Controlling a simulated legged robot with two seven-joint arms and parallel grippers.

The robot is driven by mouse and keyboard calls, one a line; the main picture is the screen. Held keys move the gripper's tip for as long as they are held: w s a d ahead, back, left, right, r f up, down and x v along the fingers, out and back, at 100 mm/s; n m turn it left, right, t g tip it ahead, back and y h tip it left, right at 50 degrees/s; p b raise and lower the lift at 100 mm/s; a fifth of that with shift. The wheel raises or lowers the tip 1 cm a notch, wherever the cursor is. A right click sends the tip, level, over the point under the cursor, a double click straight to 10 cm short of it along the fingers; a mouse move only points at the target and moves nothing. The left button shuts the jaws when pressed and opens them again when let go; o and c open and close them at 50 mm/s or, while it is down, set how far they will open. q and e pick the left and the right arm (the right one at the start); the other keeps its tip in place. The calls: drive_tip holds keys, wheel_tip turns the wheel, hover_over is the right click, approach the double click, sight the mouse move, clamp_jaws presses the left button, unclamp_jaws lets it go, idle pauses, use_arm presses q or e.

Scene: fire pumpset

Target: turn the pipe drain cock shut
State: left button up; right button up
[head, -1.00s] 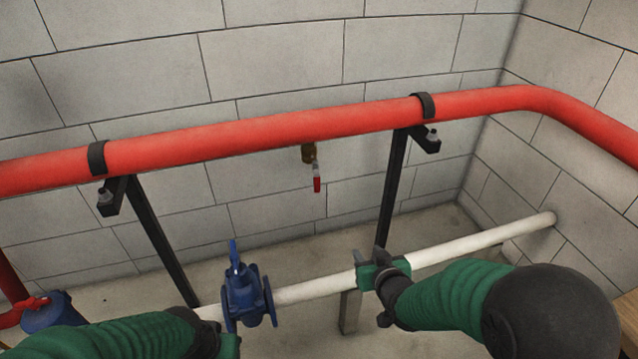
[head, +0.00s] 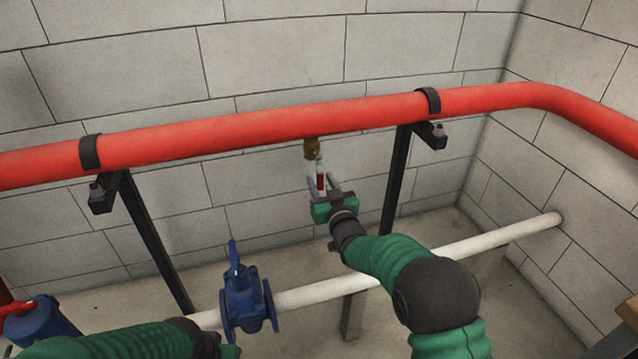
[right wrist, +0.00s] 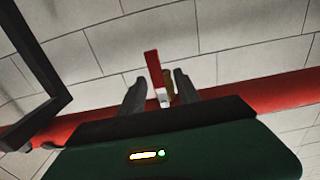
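The drain cock is a small brass body (head: 312,148) under the red pipe (head: 230,136), with a red-tipped lever (head: 321,178) hanging down from it. My right gripper (head: 323,188) is just below the cock, its two fingers apart on either side of the lever's lower end. In the right wrist view the red lever (right wrist: 153,68) stands between the open fingers (right wrist: 157,88), with visible gaps, and the brass body (right wrist: 169,86) is partly hidden behind it. My left gripper (head: 222,350) is at the bottom edge, mostly cut off; its fingers do not show.
A blue valve (head: 245,300) sits on the white pipe (head: 410,262) below. Black brackets (head: 150,240) hold the red pipe on both sides of the cock. A block wall (head: 290,60) stands close behind. A blue fitting with a red handle (head: 38,322) is at the lower left.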

drive_tip(key=shift+d+x, duration=0.2)
drive_tip(key=shift+x, duration=0.95)
clamp_jaws()
drive_tip(key=shift+a, duration=0.1)
idle(0.4)
